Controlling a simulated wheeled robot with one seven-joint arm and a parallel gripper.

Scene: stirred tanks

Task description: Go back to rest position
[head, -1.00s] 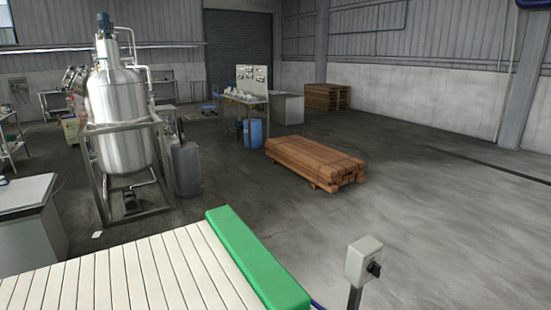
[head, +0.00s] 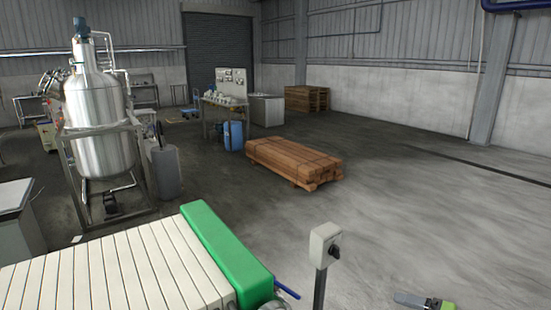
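My gripper and arm do not show in the head view, so I cannot see whether the gripper is open or holds anything. The task names no other object. The view looks out over a workshop hall from above a machine with a row of white plates (head: 110,272) and a green end block (head: 225,255) at the bottom left.
A switch box (head: 325,245) on a post stands right of the green block, near a blue bar (head: 287,290). A steel tank (head: 97,125) stands left, beside a grey drum (head: 166,172). Stacked timber (head: 295,160) lies mid-floor. A grey-green object (head: 425,302) shows bottom right. Right floor is open.

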